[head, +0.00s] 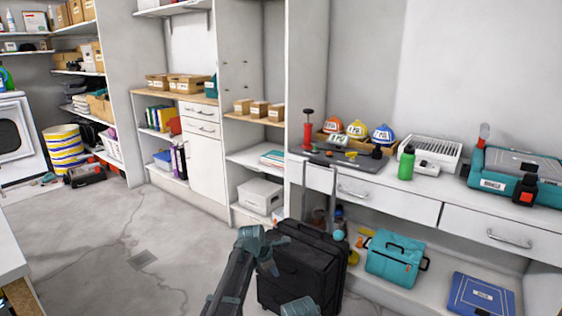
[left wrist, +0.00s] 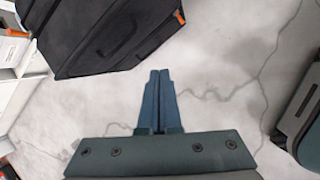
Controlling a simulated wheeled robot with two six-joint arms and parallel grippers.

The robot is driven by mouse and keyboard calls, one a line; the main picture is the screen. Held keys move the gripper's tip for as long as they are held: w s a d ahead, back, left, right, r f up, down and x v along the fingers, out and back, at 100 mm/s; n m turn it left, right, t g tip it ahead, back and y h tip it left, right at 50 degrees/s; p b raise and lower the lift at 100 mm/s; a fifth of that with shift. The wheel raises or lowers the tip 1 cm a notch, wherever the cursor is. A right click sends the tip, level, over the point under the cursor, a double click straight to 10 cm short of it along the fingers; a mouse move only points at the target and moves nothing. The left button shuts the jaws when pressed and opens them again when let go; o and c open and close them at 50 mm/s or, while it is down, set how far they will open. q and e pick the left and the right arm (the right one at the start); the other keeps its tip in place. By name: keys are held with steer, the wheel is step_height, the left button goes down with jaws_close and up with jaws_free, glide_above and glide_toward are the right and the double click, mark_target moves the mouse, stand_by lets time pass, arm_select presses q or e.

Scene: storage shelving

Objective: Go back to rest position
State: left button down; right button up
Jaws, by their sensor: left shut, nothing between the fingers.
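My left gripper (left wrist: 159,72) shows in the left wrist view with its two dark blue fingers together. It is shut and empty, above the bare floor (left wrist: 235,75) beside a black suitcase. In the head view my left arm reaches up from the bottom edge in front of the suitcase (head: 292,262). The finger tips cannot be made out there. The suitcase stands on the floor with its handle up, and it also shows at the top of the left wrist view (left wrist: 95,35).
A white counter with drawers (head: 390,200) runs along the right, with a green bottle (head: 406,163) and a teal case (head: 515,172) on it. A teal bag (head: 394,258) sits on the shelf below.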

arm_select(q)
steer(key=s+a+f+m+g+y, duration=0.1)
steer(key=s+a+m+g+y, duration=0.1)
steer(key=s+m, duration=1.3)
steer(key=s+a+f+m+g+y, duration=0.1)
steer(key=s+a+m+g+y, duration=0.15)
steer(key=s+m, duration=1.25)
steer(key=s+r+n+p, duration=0.2)
steer(key=r+p, duration=1.6)
steer(key=s+d+r+n+p, duration=0.1)
steer(key=s+r+n+p, duration=0.1)
steer(key=r+p, duration=1.6)
steer(key=shift+r, duration=0.2)
steer(key=shift+w+d+t, duration=0.15)
steer(key=shift+w+t, duration=0.05)
steer(key=shift+t, duration=0.05)
